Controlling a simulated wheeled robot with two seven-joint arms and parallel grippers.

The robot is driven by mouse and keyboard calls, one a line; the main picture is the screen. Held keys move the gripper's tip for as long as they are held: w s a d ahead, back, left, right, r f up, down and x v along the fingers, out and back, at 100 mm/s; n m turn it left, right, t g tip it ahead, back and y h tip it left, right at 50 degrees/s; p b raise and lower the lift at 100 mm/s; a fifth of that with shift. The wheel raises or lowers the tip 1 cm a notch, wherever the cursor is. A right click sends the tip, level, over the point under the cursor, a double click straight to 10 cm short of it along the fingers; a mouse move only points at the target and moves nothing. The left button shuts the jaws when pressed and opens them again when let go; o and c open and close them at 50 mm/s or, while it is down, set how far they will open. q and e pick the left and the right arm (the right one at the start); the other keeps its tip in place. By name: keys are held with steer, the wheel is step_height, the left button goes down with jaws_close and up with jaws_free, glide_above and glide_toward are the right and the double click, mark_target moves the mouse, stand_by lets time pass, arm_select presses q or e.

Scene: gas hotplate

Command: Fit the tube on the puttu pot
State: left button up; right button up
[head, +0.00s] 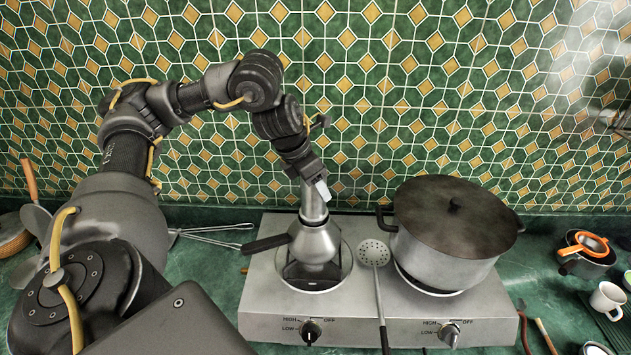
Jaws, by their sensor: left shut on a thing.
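The puttu pot (316,245), a squat metal pot with a dark side handle (267,244), stands on the left burner of the hotplate. The metal tube (313,208) is upright directly above the pot's neck, its lower end at or in the neck. I cannot tell whether it is seated or just touching. My left gripper (318,187) comes down from above and is shut on the tube's upper part. The gripper and wrist hide the tube's top. My right gripper is not in view.
The hotplate (262,298) has two knobs in front. A large lidded pot (447,225) fills the right burner, close to a skimmer (375,254) lying between the burners. Tongs (215,233) lie left of the hotplate. A mug (607,299) and small pans stand at right.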

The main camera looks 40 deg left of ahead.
arm_select(q)
steer(key=shift+f+b, duration=0.35)
steer(key=shift+f, duration=0.2)
steer(key=o, duration=1.1)
steer(key=shift+o, duration=0.2)
steer(key=p+v, duration=0.4)
steer(key=v, duration=0.6)
steer(key=shift+r, duration=0.4)
steer(key=shift+s, duration=0.1)
